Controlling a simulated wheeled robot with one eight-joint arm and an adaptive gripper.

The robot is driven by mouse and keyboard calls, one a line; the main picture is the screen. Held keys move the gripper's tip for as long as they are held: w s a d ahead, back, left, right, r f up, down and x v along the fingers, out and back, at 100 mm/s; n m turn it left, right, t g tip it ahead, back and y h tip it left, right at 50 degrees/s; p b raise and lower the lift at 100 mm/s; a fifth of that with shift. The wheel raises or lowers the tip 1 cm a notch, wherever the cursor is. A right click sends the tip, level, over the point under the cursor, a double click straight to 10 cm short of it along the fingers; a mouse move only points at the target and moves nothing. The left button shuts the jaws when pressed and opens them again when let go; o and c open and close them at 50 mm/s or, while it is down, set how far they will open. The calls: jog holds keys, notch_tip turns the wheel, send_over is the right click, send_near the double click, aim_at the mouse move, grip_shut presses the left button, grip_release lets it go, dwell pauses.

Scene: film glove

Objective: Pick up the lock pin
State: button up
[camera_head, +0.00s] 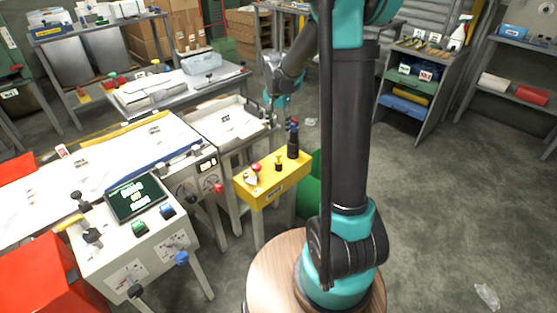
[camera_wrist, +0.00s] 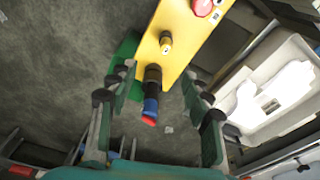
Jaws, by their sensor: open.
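A yellow control box (camera_head: 270,188) stands in the middle of the head view. On it are a red button (camera_head: 256,167), a small dark pin with a yellow base (camera_head: 278,163) and an upright black post with a blue and red top (camera_head: 293,150). I cannot tell for sure which of the last two is the lock pin. In the wrist view the post (camera_wrist: 151,100) points toward the camera, with the small brass-coloured pin (camera_wrist: 166,43) beyond it. My gripper (camera_wrist: 158,105) is open, its fingers apart on either side of the post, apparently not touching it.
A white machine bed (camera_wrist: 275,95) lies right of the box in the wrist view. A control console with a dark screen (camera_head: 138,198) stands at left in the head view. Something green (camera_head: 311,185) is beneath the yellow box. The floor at right is mostly clear.

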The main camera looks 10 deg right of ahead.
jog(key=w, duration=0.2)
jog(key=m, duration=0.1)
send_near(279, 154)
jog(key=f, duration=0.7)
jog(key=w+f, duration=0.1)
jog(key=f, duration=0.2)
jog(key=shift+w+d+f, duration=0.1)
jog(key=shift+d+f, duration=0.1)
jog(key=shift+d, duration=0.1)
jog(key=shift+c, duration=0.3)
jog(key=c, duration=1)
jog(key=shift+r, duration=0.15)
